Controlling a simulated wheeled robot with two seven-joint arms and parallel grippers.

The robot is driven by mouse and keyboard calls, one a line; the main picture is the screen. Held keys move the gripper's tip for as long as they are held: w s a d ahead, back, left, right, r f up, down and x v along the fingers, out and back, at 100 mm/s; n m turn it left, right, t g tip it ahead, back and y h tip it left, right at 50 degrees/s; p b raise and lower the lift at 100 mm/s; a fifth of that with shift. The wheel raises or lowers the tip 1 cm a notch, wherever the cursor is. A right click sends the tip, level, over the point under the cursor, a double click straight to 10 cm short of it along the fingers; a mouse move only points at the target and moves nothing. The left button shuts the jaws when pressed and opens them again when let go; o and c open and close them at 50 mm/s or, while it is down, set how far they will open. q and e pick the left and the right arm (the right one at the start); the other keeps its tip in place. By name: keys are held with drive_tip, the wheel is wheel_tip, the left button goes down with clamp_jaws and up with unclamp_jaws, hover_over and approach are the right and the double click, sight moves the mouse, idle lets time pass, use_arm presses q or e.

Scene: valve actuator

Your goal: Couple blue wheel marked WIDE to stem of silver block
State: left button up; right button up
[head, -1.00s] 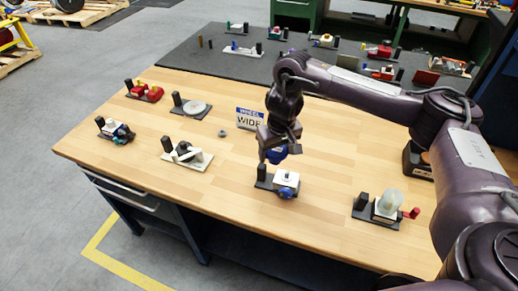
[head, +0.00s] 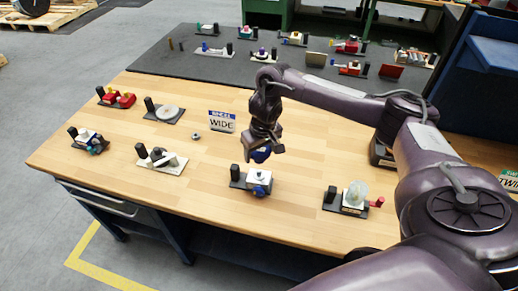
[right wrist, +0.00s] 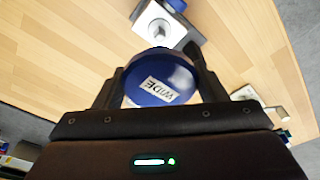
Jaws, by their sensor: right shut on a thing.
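The blue wheel marked WIDE (right wrist: 160,80) is held between the fingers of my right gripper (right wrist: 155,88). In the head view the wheel (head: 261,154) shows as a blue patch under my right gripper (head: 264,146), above the table. The silver block (head: 259,176) stands on a dark base with a black post at its left and a blue part at its front. In the right wrist view the block (right wrist: 160,24) is just beyond the wheel, with a round stem on its face. The wheel looks apart from the stem. My left gripper is not in view.
A sign reading WHEEL WIDE (head: 222,121) stands behind, with a small grey ring (head: 196,136) beside it. A fixture with a pale translucent knob (head: 355,194) is at the right. Several other fixtures stand at the left. The wooden table (head: 215,205) is clear in front.

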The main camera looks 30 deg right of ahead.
drive_tip(key=shift+f+b, duration=0.35)
drive_tip(key=shift+f, duration=0.25)
wheel_tip(320, 180, down, 2)
drive_tip(key=shift+f+b, duration=0.25)
drive_tip(key=shift+b, duration=0.3)
drive_tip(key=shift+f, duration=0.6)
drive_tip(key=shift+p, duration=0.3)
drive_tip(key=shift+p, duration=0.45)
